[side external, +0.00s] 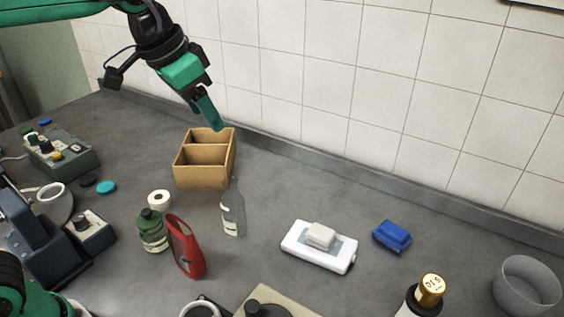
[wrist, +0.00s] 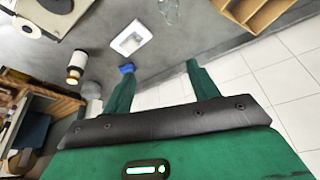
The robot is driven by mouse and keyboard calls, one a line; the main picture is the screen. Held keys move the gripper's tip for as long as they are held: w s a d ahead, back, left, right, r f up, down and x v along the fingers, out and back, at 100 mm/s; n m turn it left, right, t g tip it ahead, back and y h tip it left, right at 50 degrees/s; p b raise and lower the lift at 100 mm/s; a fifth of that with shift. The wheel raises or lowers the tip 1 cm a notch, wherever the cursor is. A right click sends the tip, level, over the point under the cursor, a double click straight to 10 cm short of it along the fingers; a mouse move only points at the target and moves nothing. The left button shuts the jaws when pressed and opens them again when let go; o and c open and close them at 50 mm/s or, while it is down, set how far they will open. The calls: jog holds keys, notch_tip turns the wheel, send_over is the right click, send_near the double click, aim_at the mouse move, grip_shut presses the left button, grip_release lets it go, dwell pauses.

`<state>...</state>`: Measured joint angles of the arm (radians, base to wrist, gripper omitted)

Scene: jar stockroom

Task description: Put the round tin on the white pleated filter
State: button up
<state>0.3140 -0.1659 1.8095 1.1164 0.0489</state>
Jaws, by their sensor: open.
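My gripper (side external: 212,118) is raised at the upper left of the side external view, above and behind the wooden box. In the wrist view its two green fingers (wrist: 160,72) are apart with nothing between them. I cannot make out a round tin for certain in either view. I cannot pick out a white pleated filter for certain either. A small white round item with a dark centre (side external: 158,199) stands behind the green bottle; I cannot tell what it is.
A two-compartment wooden box (side external: 203,160) stands near the wall. A white soap dish (side external: 318,247), blue sponge (side external: 392,236), gold-capped bottle (side external: 430,290) and glass bowl (side external: 526,287) are further right.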

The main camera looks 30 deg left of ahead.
jog(key=s+a+f+n, duration=0.2)
jog(key=s+a+f, duration=0.3)
jog(key=s+a, duration=0.1)
jog(key=s+a+f+n+t+y, duration=0.1)
jog(key=s+a+f+n, duration=0.1)
jog(key=s+a+f, duration=0.3)
jog(key=s+a, duration=0.1)
jog(key=s, duration=0.2)
jog(key=shift+s, duration=0.3)
